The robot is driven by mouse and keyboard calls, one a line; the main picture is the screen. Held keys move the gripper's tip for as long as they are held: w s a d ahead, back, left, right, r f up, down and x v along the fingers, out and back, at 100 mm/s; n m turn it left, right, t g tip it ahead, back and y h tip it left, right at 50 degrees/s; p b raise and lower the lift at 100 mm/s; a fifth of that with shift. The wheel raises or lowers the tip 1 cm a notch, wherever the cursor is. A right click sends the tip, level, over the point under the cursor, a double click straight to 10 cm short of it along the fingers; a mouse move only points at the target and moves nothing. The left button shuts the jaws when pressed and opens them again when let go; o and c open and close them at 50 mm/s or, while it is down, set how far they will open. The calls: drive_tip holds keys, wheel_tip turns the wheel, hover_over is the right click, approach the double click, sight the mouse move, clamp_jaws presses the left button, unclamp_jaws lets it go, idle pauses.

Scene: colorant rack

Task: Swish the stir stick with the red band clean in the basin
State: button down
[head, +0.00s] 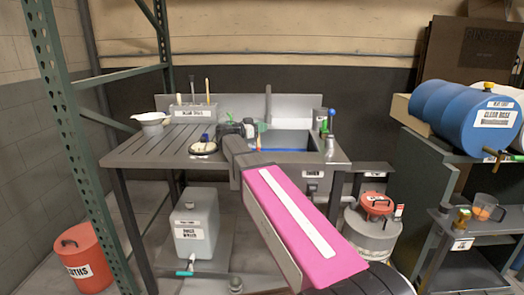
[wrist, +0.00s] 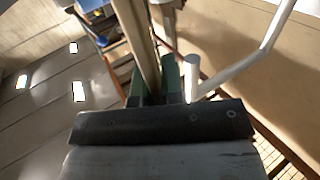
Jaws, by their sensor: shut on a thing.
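My gripper (wrist: 158,75) is shut on a tan stick (wrist: 140,45), which runs up between its green fingers in the wrist view. No red band can be made out on the held stick in that view. In the head view my gripper (head: 250,130) is over the bench at the left edge of the basin, partly hidden by my arm. A small reddish spot shows just below it; I cannot tell whether it is the stick's band.
A grey holder (head: 193,113) with upright sticks and a white bowl (head: 151,119) stand at the bench's left. A small dish (head: 203,148) lies nearer. A pale bent tube (wrist: 245,68) is close to my fingers. Blue drums (head: 465,110) are at right.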

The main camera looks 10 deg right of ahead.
drive_tip(key=shift+s+d, duration=0.65)
drive_tip(key=shift+d, duration=2.6)
drive_tip(key=w+a, duration=0.2)
drive_tip(key=a, duration=0.7)
drive_tip(key=shift+a, duration=0.3)
drive_tip(key=shift+w+a, duration=0.1)
drive_tip(key=shift+w, duration=0.1)
wheel_tip(320, 180, up, 10)
drive_tip(key=shift+s, duration=0.25)
